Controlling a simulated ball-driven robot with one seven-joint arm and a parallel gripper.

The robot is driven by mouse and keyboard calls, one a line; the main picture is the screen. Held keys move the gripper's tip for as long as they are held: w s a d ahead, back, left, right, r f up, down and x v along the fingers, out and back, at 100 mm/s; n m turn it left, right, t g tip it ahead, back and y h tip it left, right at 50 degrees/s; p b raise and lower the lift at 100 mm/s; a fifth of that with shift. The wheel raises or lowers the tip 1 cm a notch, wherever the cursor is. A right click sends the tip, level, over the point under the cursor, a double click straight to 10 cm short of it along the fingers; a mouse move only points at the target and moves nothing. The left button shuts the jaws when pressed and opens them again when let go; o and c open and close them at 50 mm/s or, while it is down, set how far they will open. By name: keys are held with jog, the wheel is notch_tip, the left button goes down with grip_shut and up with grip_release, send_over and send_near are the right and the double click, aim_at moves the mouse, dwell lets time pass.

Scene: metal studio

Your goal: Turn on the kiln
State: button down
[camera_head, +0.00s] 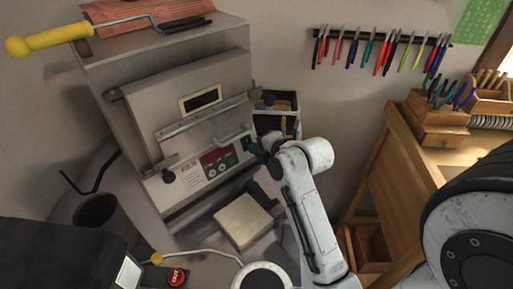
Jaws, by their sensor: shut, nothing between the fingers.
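The kiln (188,100) is a grey metal box at the left centre, with a dark window (203,98) in its closed-looking front. My white arm reaches up from the bottom centre. My gripper (254,146) is shut and empty at the right end of the control panel, close to it. I cannot tell whether it touches the panel. Its fingertips are small and partly hidden here.
A beige block (243,220) sits below the kiln. A yellow-handled rod (48,40) lies over the kiln's top left. A dark cup (98,213) and a red button box (176,277) are at lower left. A wooden desk (395,190) stands at right, below several hanging tools (375,48).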

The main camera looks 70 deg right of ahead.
jog(key=shift+w+f, duration=0.15)
jog(key=shift+f, duration=0.1)
jog(key=shift+s+r, duration=0.25)
jog(key=shift+w+f, duration=0.1)
jog(key=shift+w, duration=0.1)
jog(key=shift+s+r+p, duration=0.1)
jog(key=shift+r+p, duration=0.5)
jog(key=shift+r, duration=0.25)
